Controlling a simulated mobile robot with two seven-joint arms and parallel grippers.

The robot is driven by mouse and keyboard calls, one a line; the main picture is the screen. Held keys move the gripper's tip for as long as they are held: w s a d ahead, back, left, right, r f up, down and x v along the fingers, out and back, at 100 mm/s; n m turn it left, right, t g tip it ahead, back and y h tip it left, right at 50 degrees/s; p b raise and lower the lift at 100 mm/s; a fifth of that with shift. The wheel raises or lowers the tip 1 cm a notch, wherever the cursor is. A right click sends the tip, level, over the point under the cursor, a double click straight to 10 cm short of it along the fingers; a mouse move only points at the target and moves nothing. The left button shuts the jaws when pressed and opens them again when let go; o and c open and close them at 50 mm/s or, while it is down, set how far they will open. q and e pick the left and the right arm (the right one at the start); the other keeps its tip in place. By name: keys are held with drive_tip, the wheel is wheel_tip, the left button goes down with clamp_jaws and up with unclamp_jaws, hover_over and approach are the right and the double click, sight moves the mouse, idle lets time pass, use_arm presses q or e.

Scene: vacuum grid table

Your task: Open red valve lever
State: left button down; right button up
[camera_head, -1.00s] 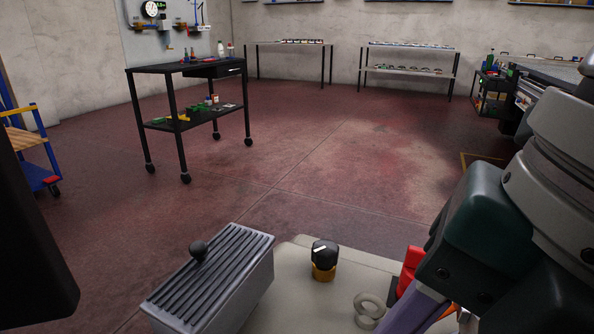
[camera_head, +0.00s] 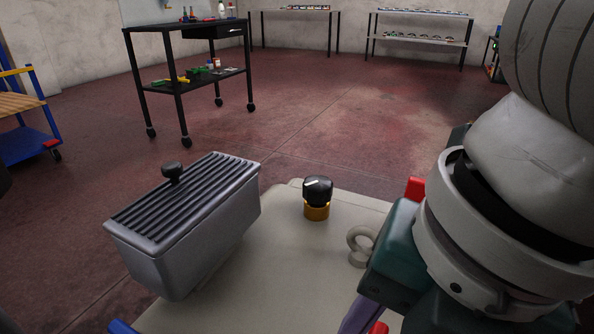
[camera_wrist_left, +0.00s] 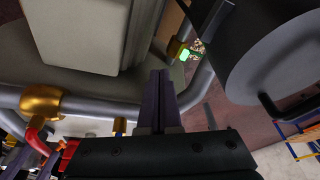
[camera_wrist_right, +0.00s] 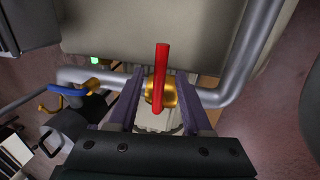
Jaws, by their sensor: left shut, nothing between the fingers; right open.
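The red valve lever (camera_wrist_right: 161,78) stands out from a brass valve body (camera_wrist_right: 168,93) on a grey pipe in the right wrist view. My right gripper (camera_wrist_right: 161,74) is open, with its purple fingers on either side of the lever; I cannot tell if they touch it. A red lever (camera_wrist_left: 38,137) beside a brass fitting (camera_wrist_left: 42,102) shows in the left wrist view; I cannot tell if it is the same one. My left gripper (camera_wrist_left: 160,74) is shut and empty near the pipes. In the head view, my right arm hides most of the valve area.
A grey ribbed box (camera_head: 185,235) and a black-and-yellow knob (camera_head: 316,200) sit on the beige table top (camera_head: 250,285). A blue handle (camera_wrist_right: 66,90) lies left of the lever in the right wrist view. A black cart (camera_head: 178,100) stands beyond, with open floor around it.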

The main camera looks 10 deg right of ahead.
drive_tip(key=shift+c, duration=0.2)
clamp_jaws()
idle(1.2)
